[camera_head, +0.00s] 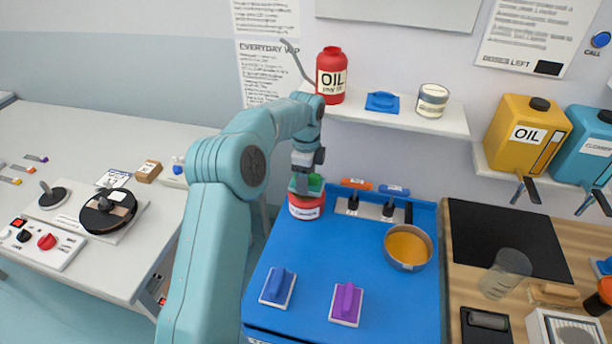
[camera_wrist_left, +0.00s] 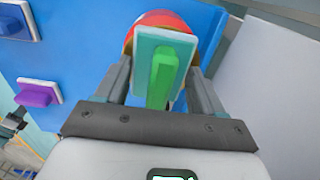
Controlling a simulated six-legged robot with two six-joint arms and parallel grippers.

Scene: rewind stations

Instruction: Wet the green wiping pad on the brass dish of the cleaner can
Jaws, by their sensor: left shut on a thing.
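The green wiping pad (camera_head: 315,183) is in the jaws of my left gripper (camera_head: 306,182), which is shut on it. In the left wrist view, the pad's green handle (camera_wrist_left: 162,78) stands between the two fingers and its pale green plate lies beyond. The red and white cleaner can (camera_head: 307,207) stands on the blue worktop directly below the pad. Its red-orange rim (camera_wrist_left: 150,20) shows behind the pad in the left wrist view. I cannot tell whether pad and dish touch. My right gripper is not in view.
A blue pad (camera_head: 278,287) and a purple pad (camera_head: 346,303) lie on the front of the blue worktop (camera_head: 310,260). A bowl of amber content (camera_head: 408,246) stands at its right. A tool rack (camera_head: 372,205) is just right of the can. A shelf (camera_head: 400,117) hangs behind.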

